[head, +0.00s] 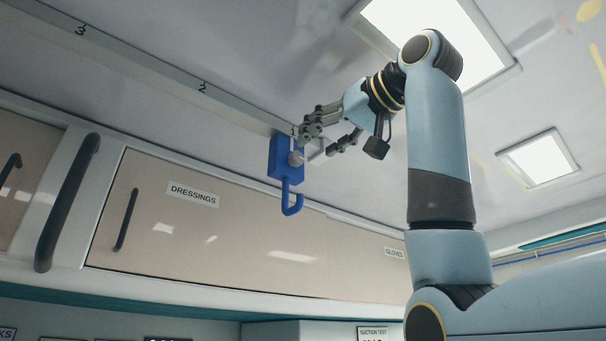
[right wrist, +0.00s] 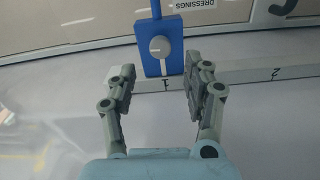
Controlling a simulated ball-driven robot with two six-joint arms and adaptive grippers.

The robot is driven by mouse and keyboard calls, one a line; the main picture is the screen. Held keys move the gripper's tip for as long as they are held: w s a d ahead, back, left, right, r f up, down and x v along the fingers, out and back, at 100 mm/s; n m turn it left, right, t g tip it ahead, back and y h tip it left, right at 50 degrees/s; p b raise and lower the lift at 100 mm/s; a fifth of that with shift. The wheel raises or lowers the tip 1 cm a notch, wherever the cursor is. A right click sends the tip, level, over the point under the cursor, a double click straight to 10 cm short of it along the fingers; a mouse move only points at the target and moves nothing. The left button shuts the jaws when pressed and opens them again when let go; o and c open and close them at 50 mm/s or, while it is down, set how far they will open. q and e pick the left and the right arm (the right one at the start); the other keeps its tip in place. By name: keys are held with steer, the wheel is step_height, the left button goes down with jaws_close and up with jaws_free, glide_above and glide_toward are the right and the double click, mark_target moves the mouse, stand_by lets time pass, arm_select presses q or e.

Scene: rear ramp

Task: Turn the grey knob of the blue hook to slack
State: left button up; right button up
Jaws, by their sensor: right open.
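The blue hook (head: 283,162) hangs from the ceiling rail at mark 1, its hooked end pointing down. Its grey knob (head: 296,158) is on the front of the blue body. In the right wrist view the round knob (right wrist: 160,48) sits on the blue plate (right wrist: 176,62), with a pale mark on its face. I cannot read its setting. My right gripper (head: 318,141) is open and empty, close in front of the hook. In the right wrist view its fingers (right wrist: 159,76) stand to either side of the knob's line, apart from it. My left gripper is not in view.
The ceiling rail (head: 203,92) runs off to the upper left with numbered marks. Below it is a cabinet door labelled DRESSINGS (head: 193,195), with dark handles (head: 67,203) to the left. Ceiling lights (head: 538,158) are at right. The space left of the hook, under the rail, is clear.

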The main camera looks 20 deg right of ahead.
mark_target(299, 156)
steer(key=p+x, duration=0.1)
steer(key=x, duration=0.3)
steer(key=shift+w+a+r+p, duration=0.1)
steer(key=shift+w+a+p, duration=0.05)
steer(key=shift+w+p, duration=0.2)
steer(key=shift+w+a, duration=0.2)
steer(key=shift+w, duration=0.3)
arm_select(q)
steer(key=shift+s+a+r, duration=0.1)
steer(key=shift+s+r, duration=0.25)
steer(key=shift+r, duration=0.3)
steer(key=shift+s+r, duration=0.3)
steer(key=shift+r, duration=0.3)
arm_select(e)
jaws_close()
